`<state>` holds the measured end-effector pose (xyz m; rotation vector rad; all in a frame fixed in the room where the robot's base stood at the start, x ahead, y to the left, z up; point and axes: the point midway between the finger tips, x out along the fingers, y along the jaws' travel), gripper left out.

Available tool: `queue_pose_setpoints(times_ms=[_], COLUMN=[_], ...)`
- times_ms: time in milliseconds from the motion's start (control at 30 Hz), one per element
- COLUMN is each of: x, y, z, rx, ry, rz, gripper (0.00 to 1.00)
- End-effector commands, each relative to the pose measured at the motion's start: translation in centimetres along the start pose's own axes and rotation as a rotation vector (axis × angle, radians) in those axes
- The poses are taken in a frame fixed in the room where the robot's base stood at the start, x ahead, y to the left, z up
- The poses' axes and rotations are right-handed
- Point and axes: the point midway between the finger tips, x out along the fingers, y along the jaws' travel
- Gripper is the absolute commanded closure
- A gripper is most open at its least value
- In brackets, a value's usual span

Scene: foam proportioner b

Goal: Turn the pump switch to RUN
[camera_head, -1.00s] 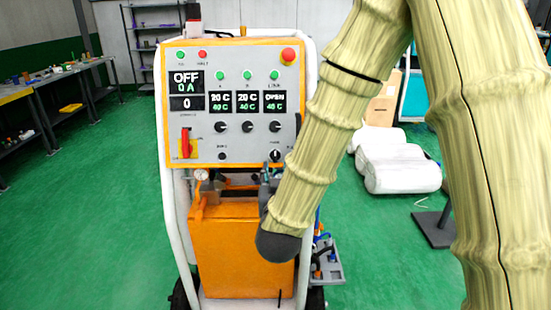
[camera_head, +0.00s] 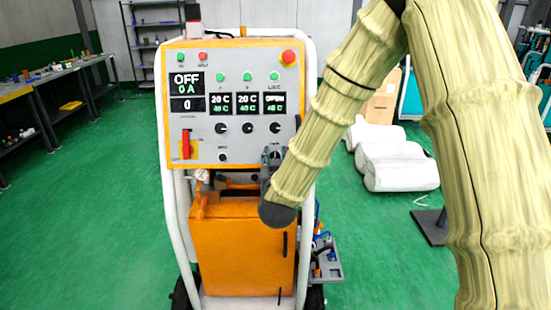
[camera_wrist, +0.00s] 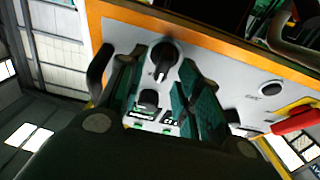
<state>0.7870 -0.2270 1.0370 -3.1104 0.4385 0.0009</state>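The pump switch is taken to be the black rotary knob (camera_wrist: 163,58) near the panel's lower edge, large in the wrist view. Its pale pointer line faces down in that picture. In the head view it lies at the panel's lower right, mostly covered by my gripper (camera_head: 274,162). In the wrist view my gripper (camera_wrist: 161,62) is open, with one green-black finger on each side of the knob. Gaps show between knob and fingers; I cannot tell any contact. The panel display (camera_head: 187,83) reads OFF, 0 A. The knob's label is too small to read.
A red handle (camera_head: 185,145) sits at the panel's lower left, and a red emergency button (camera_head: 288,57) at upper right. Smaller black knobs (camera_head: 248,128) line the middle. A black curved handle (camera_wrist: 99,68) stands close beside one finger.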

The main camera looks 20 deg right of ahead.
Motion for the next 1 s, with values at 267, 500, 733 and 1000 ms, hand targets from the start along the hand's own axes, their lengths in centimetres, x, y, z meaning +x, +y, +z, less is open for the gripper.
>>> queue_pose_setpoints(times_ms=[267, 500, 733, 1000], x=[-0.02, -0.02, -0.01, 0.02], y=[0.0, 0.01, 0.06, 0.09], z=[0.0, 0.03, 0.17, 0.24], rx=[0.0, 0.006, 0.069, 0.256], ry=[0.0, 0.0, 0.001, 0.002], rz=[0.0, 0.002, 0.027, 0.095], gripper=[1.0, 1.0, 1.0, 1.0])
